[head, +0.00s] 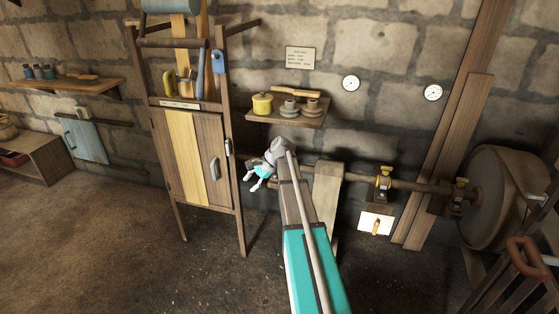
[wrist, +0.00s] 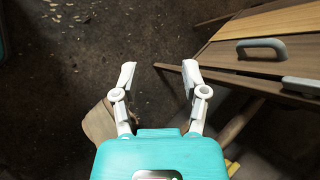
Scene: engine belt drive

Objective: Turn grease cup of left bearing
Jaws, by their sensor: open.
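A horizontal shaft (head: 421,186) runs along the wall. A bearing with a yellow, brass-like grease cup (head: 384,181) stands on it right of my arm. A second bearing with a similar cup (head: 461,183) sits further right, beside the big wheel. My arm hides the shaft's left stretch, so I cannot tell whether another bearing is behind it. My gripper (head: 252,183) is open and empty, left of the visible bearings and just right of the cabinet. In the wrist view its white fingers (wrist: 159,74) are spread over dark floor, with no grease cup between them.
The wooden cabinet (head: 220,163) stands close left of my gripper; its handle (wrist: 262,44) shows in the wrist view. A shelf (head: 287,116) with a yellow pot (head: 262,104) hangs above my arm. A wooden post (head: 326,195) stands beside my arm. The large wheel (head: 510,195) fills the right.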

